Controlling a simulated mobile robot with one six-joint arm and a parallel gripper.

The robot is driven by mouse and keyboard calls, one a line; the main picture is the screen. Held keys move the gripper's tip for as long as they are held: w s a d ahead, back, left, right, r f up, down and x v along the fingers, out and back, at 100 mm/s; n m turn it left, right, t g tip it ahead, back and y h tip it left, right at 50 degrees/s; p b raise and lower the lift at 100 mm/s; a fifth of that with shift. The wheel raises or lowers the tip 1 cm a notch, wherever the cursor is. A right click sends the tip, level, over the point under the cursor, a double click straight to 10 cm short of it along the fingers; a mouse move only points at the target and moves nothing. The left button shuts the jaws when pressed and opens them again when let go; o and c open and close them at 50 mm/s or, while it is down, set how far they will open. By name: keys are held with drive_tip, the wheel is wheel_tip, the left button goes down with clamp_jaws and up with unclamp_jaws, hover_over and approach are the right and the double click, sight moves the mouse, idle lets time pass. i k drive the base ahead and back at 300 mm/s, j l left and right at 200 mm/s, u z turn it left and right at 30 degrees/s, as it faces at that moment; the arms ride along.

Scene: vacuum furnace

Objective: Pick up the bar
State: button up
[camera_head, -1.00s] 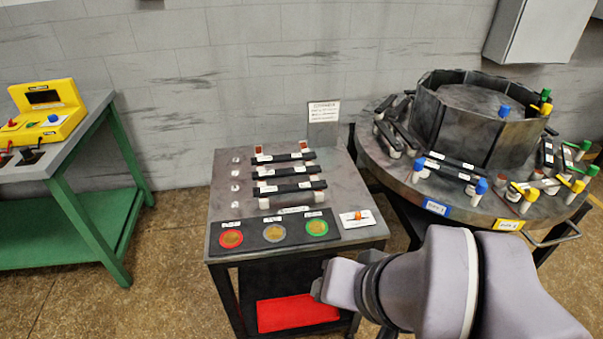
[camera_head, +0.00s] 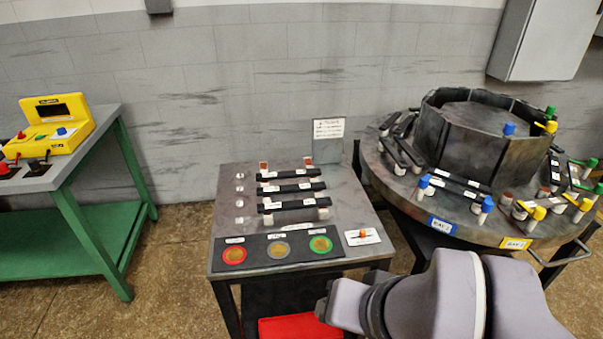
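Several black bars lie in a rack on the small dark table (camera_head: 225,190). The front bar (camera_head: 293,205), the middle bar (camera_head: 290,188) and the rear bar (camera_head: 288,174) run left to right, with white labels on them. More black bars, such as one with white labels (camera_head: 462,181), sit around the round furnace table. Which bar the task means cannot be told. My arm reaches in from the lower right, in front of the small table. The gripper's fingers cannot be made out, so its opening is unclear.
The round table (camera_head: 390,185) with a dark ring wall (camera_head: 455,140) and coloured clamps stands at right. A mat (camera_head: 257,252) with red, grey and green circles lies at the small table's front. A green bench (camera_head: 60,180) with a yellow device (camera_head: 48,130) stands left. Floor between is clear.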

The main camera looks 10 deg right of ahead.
sight(263, 209)
drive_tip(key=i+j, duration=0.95)
drive_tip(key=i+l+z, duration=0.05)
